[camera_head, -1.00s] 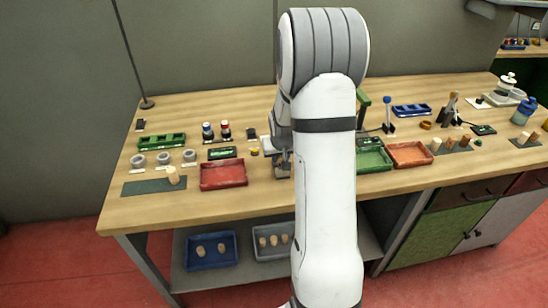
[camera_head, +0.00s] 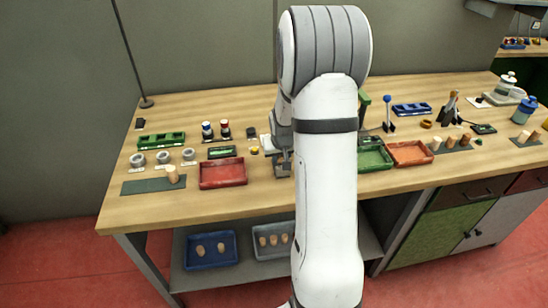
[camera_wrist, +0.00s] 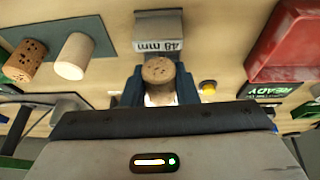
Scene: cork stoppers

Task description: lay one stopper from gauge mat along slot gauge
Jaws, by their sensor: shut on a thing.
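My gripper (camera_wrist: 160,90) is shut on a cork stopper (camera_wrist: 158,71), whose speckled round end faces the wrist camera between the dark fingers. A grey block marked "48 mm", the slot gauge (camera_wrist: 160,22), is just beyond the stopper in the wrist view; I cannot tell whether they touch. At the left of the wrist view is the dark gauge mat (camera_wrist: 98,34) with two stoppers, a brown speckled one (camera_wrist: 27,60) and a paler one (camera_wrist: 75,56). In the head view my gripper (camera_head: 282,162) is low over the bench right of the red tray, partly hidden by my arm.
The red tray (camera_head: 223,173) stands close beside the gripper. A green "READY" display (camera_wrist: 290,91) and a yellow button (camera_wrist: 208,88) are nearby. A green tray (camera_head: 374,159) and an orange tray (camera_head: 410,153) lie to the right.

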